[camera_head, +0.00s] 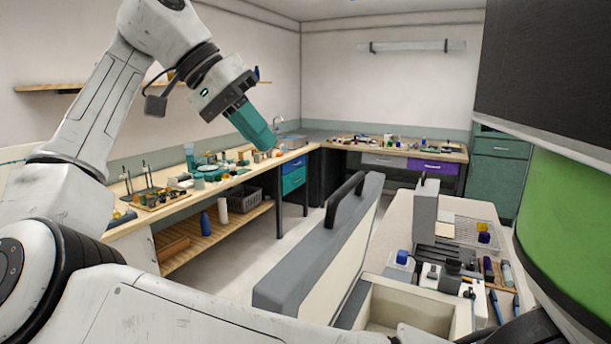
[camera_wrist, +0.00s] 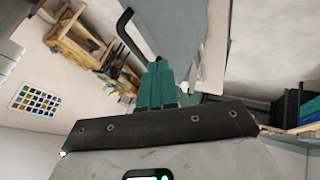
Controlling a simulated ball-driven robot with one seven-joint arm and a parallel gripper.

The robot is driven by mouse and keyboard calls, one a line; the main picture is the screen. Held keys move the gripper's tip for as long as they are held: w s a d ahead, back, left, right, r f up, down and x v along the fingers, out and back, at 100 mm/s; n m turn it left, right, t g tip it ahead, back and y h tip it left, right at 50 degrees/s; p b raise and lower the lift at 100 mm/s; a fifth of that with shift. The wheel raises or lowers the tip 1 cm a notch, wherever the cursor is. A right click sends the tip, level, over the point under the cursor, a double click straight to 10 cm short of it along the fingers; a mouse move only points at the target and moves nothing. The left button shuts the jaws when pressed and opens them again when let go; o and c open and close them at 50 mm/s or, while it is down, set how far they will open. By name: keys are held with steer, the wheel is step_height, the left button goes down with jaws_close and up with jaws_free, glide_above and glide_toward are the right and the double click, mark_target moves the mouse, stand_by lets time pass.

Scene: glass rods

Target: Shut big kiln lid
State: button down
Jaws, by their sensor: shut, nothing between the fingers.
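The big kiln's lid (camera_head: 325,245) stands open and steeply raised in the head view, with a grey outer shell and a cream inner side. Its black handle (camera_head: 345,195) is on the grey shell. The kiln's cream chamber (camera_head: 410,307) is open at the lower right of the lid. My gripper (camera_head: 266,146) has teal fingers, shut and empty, up and left of the lid in the head view. In the wrist view, the grey lid (camera_wrist: 190,35) and the handle (camera_wrist: 130,38) show beyond the fingertips (camera_wrist: 160,68). I cannot tell whether they touch.
A smaller grey lid (camera_head: 425,215) stands upright behind the kiln. Jars and tools crowd the right bench (camera_head: 400,215). A wooden bench (camera_head: 240,178) with glassware runs along the left wall. The floor (camera_head: 265,255) between is clear. A large green cylinder (camera_head: 570,225) fills the right edge.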

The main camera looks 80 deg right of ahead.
steer(key=s+d+f+p, duration=0.1)
steer(key=s+f, duration=0.6)
steer(key=s, duration=0.2)
steer(key=shift+s+d+p, duration=0.15)
steer(key=shift+d+p, duration=0.1)
steer(key=shift+p, duration=0.15)
steer(key=shift+s, duration=0.1)
